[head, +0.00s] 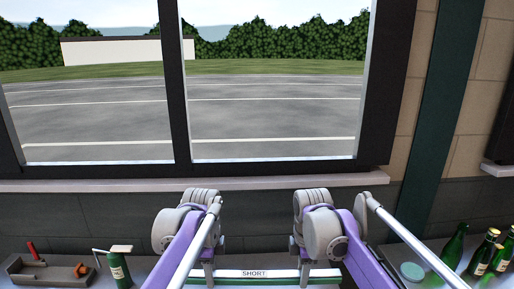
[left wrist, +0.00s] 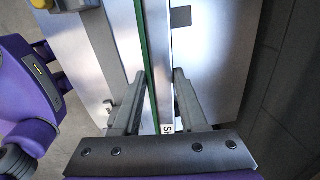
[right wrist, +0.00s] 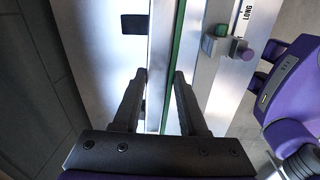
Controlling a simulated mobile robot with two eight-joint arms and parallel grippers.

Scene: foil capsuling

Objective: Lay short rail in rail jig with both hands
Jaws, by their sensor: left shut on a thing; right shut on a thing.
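The short rail (head: 242,274) is a pale bar with a "SHORT" label and a green stripe, lying level across the bottom of the head view. My left gripper (head: 208,276) is shut on it left of the label, and my right gripper (head: 305,276) is shut on it right of the label. The left wrist view shows the rail (left wrist: 165,60) running between the left fingers (left wrist: 156,95). The right wrist view shows it (right wrist: 160,70) between the right fingers (right wrist: 158,95). I cannot make out the rail jig for certain, or whether the rail touches anything below.
Several green bottles (head: 455,246) and a teal round thing (head: 411,271) stand at right. The window wall (head: 110,228) is behind.

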